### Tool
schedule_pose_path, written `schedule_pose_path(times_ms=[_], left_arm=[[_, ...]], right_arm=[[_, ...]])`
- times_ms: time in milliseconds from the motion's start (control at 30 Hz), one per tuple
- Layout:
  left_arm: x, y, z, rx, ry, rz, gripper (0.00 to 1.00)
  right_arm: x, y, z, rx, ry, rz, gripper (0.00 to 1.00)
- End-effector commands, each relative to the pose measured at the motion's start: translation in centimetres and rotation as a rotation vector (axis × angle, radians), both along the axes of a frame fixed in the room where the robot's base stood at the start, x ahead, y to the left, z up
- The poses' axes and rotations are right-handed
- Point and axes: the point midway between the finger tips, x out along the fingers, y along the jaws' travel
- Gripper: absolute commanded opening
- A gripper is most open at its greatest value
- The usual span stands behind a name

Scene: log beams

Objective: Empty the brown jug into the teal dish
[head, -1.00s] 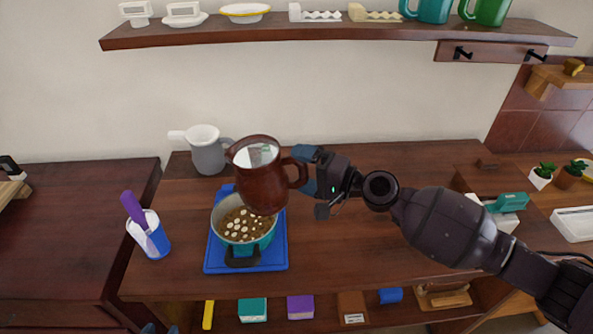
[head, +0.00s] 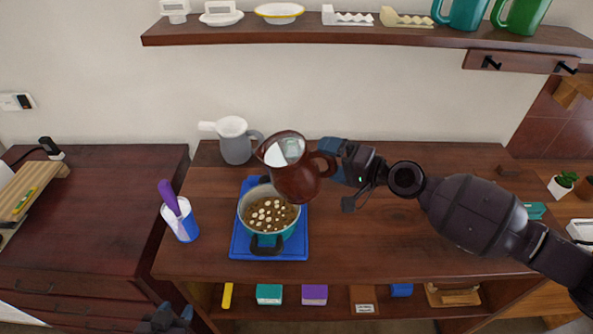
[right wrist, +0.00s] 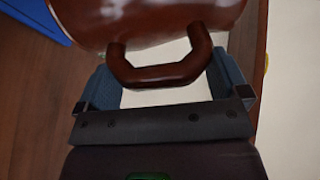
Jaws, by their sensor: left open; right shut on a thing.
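The brown jug (head: 296,181) is in the air above and slightly right of the teal dish, its spout toward the left. It looks close to upright, and its open top shows a pale interior. My right gripper (head: 332,163) is shut on its handle; the right wrist view shows the handle (right wrist: 160,75) between the fingers (right wrist: 160,88). The teal dish (head: 288,233) is a pot-like vessel with dark handles, holding brown contents with several pale pieces. The jug hides part of its back right rim. My left gripper (head: 168,318) is at the bottom left edge, open, empty and partly cut off.
The dish stands on a blue board (head: 240,248). A grey jug (head: 237,150) stands behind, and a blue-and-white cup (head: 183,226) with a purple-handled tool stands left. A shelf (head: 360,37) hangs above. The counter's right half (head: 400,240) is mostly clear under my right arm.

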Motion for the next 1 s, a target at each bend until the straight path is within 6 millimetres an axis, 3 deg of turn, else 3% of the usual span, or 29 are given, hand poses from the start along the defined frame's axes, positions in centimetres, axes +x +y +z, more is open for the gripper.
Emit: schedule_pose_path(times_ms=[200, 1000], left_arm=[[-0.60, 0.15, -0.30, 0.001, 0.021, 0.003, 0.43], [-0.53, 0.15, -0.15, 0.002, 0.014, 0.003, 0.43]], right_arm=[[0.19, -0.25, 0.93, -0.050, -0.032, 0.000, 0.56], [0.60, -0.23, 1.50, -0.109, -0.071, 0.026, 0.56]])
